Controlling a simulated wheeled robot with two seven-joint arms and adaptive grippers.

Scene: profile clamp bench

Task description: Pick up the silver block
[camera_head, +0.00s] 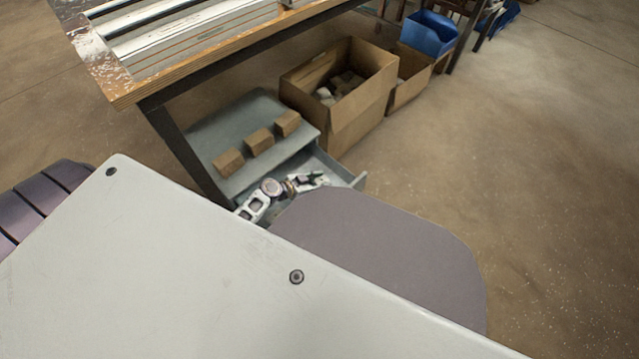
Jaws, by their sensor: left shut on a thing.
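My left gripper (317,179) is small and far down in the view, over the open drawer (345,176) under the bench. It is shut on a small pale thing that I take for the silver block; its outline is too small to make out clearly. Part of my left arm shows behind the gripper, and my own body hides the rest. My right gripper is not in view.
Three brown blocks (258,141) stand in a row on the grey cabinet top (215,125). A cardboard box (355,115) with pale pieces stands beside it. A blue bin (430,35) is farther back. The workbench (125,90) overhangs at upper left. The floor at right is clear.

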